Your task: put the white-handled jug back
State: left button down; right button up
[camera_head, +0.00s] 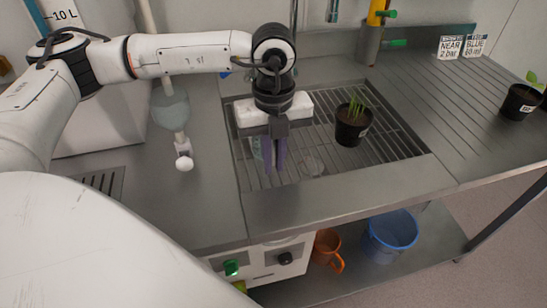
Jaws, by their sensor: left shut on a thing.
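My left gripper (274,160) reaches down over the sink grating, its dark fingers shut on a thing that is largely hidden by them. A clear, see-through vessel wall (257,148) shows just left of the fingers; it seems to be part of the white-handled jug, but no white handle can be made out. A faint clear round shape (313,165) shows on the grating right of the fingers; I cannot tell whether it belongs to the same vessel. My right gripper is not in view.
A potted seedling (352,125) stands on the grating, close right of my gripper. Another pot (519,101) stands at the far right. A glass piece with a white end (183,160) is left of the sink. An orange jug (327,249) and blue bucket (390,236) are below.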

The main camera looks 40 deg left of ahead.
pick_arm(q)
jog(key=shift+f, duration=0.2)
jog(key=c, duration=1.8)
grip_release()
jog(key=shift+r, duration=0.1)
notch_tip(320, 180, up, 12)
jog(key=shift+r+b, duration=0.15)
jog(key=shift+b, duration=0.2)
